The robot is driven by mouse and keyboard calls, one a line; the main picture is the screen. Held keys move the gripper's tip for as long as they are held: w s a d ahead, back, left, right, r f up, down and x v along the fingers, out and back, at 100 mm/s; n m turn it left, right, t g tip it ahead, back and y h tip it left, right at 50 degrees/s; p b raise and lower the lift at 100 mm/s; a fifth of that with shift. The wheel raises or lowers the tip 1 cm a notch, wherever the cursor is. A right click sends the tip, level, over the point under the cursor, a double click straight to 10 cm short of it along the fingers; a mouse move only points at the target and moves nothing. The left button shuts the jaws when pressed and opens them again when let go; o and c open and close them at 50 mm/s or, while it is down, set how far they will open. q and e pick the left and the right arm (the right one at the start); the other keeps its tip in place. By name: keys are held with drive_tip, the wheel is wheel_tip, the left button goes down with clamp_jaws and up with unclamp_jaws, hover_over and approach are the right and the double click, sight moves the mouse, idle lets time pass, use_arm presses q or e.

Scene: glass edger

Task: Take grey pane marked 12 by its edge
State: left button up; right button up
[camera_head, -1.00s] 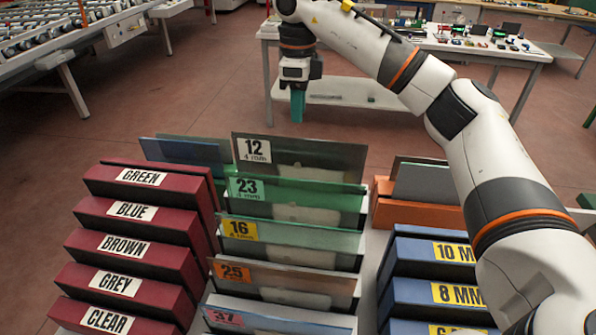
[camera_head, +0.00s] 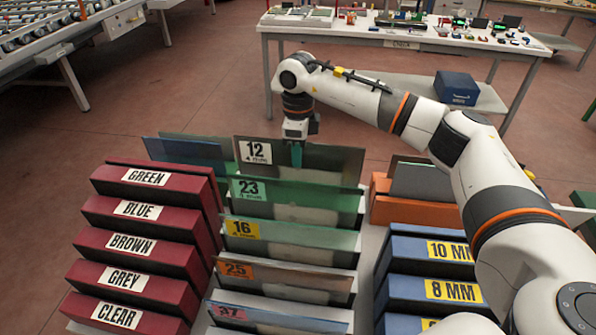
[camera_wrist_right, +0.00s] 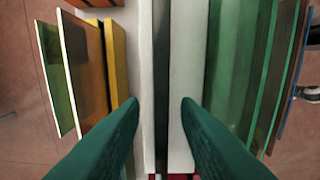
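The grey pane marked 12 (camera_head: 325,162) stands upright at the back of the middle rack, with a white 12 label at its upper left. My right gripper (camera_head: 296,155) points down at its top edge, just right of the label. In the right wrist view, the green fingers of this gripper (camera_wrist_right: 159,103) are open. A thin dark pane edge (camera_wrist_right: 161,60), which looks like the grey pane, runs between them with a gap on both sides. My left gripper is not in view.
In front stand panes marked 23 (camera_head: 325,198), 16 (camera_head: 310,250), 25 (camera_head: 310,280) and 37. A bluish pane (camera_head: 190,152) stands behind left. Dark red colour-labelled holders (camera_head: 130,250) are left, blue thickness-labelled ones (camera_head: 400,250) right. A worktable (camera_head: 350,35) stands behind.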

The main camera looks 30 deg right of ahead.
clamp_jaws()
drive_tip(key=shift+r, duration=0.15)
idle(1.2)
